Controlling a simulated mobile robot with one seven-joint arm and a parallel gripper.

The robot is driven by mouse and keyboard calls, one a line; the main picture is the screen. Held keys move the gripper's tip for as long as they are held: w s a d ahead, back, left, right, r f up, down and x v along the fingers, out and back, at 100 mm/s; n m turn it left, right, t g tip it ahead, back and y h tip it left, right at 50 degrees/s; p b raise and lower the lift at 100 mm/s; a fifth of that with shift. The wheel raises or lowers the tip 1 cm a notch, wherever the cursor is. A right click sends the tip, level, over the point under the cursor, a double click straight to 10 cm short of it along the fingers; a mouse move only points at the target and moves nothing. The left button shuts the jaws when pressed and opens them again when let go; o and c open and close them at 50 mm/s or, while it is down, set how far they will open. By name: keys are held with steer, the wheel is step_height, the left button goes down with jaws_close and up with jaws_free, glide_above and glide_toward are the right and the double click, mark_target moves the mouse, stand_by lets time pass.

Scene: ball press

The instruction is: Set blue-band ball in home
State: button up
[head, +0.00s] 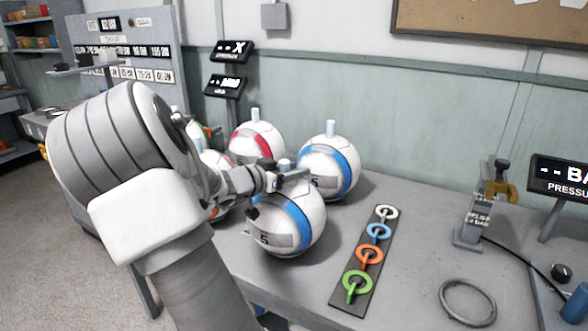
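Two white balls with blue bands and pale blue stems stand out: a front one (303,237) and a rear one (345,170) on the table behind it. My gripper (284,178) is at the top of the front ball, with its fingers beside the stem (285,163). Whether they are closed on the stem, and whether this ball touches the table, I cannot tell. No place marked "home" can be made out; a dark strip (347,293) with white, blue, orange and green rings lies to the right of the front ball.
A red-band ball (254,137) stands behind, and other balls are partly hidden by my arm. A loose grey ring (468,302), a small stand with a brass clamp (497,185) and a pressure sign (562,178) are on the right. The table (425,235) is bare between strip and stand.

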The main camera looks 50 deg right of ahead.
steer(key=shift+o, duration=0.7)
